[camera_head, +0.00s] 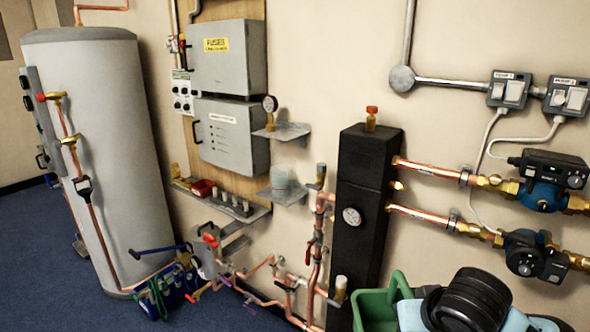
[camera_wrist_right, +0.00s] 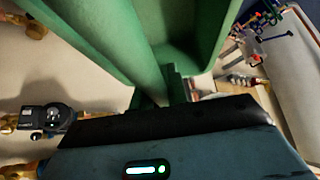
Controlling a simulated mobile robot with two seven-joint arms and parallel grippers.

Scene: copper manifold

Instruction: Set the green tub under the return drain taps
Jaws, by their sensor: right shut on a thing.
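The green tub (camera_head: 372,308) shows at the bottom edge of the head view, right of centre, partly hidden by my right arm and cut off by the frame. In the right wrist view the tub (camera_wrist_right: 150,45) fills the top, close up. My right gripper (camera_wrist_right: 168,92) is shut on the tub's wall there. I cannot tell which are the return drain taps. My left gripper is out of view.
A dark insulated block (camera_head: 365,190) stands on the wall above the tub. Pumps (camera_head: 545,182) are at right. A blue tool bag (camera_head: 168,292) with tools sits on the floor beside the grey cylinder (camera_head: 105,150). Shelves (camera_head: 230,205) jut from the wall.

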